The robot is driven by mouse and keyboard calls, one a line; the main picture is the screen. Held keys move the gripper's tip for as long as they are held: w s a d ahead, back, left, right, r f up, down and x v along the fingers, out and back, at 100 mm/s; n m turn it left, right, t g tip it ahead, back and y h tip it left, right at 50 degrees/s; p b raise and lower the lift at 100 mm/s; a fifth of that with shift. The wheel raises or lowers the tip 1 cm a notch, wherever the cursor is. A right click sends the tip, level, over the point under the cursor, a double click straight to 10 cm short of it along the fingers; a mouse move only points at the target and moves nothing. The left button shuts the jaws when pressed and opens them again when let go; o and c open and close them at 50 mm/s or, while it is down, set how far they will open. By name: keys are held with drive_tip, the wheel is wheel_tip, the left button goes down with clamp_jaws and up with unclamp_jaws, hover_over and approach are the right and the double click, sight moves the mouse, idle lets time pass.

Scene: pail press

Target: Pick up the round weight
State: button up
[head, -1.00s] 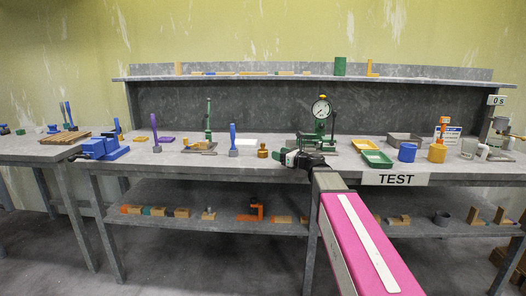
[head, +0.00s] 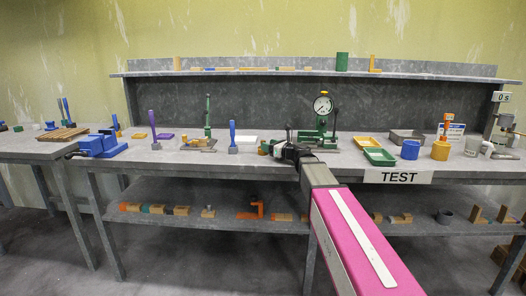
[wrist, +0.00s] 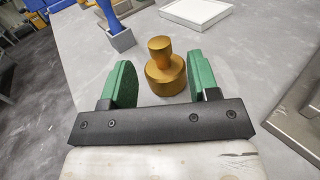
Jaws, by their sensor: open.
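The round weight (wrist: 166,74) is a brass-coloured piece with a wide round base and a narrower knob on top. It stands upright on the grey bench. In the wrist view it is just beyond and between the two green fingers of my gripper (wrist: 161,84), which are apart and do not touch it. In the head view my gripper (head: 275,149) is over the bench left of the gauge press, and only a sliver of the weight (head: 263,147) shows at its left; the rest is hidden.
A blue-handled tool in a grey block (wrist: 121,36) stands left of the weight, and a white tray (wrist: 195,12) lies behind it. A metal plate (wrist: 300,108) is at the right. The green press with a dial gauge (head: 322,118) stands right of my gripper. Bench around the weight is clear.

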drive_tip(key=x, duration=0.4)
drive_tip(key=shift+w+r, duration=0.1)
clamp_jaws()
drive_tip(key=shift+r, duration=0.15)
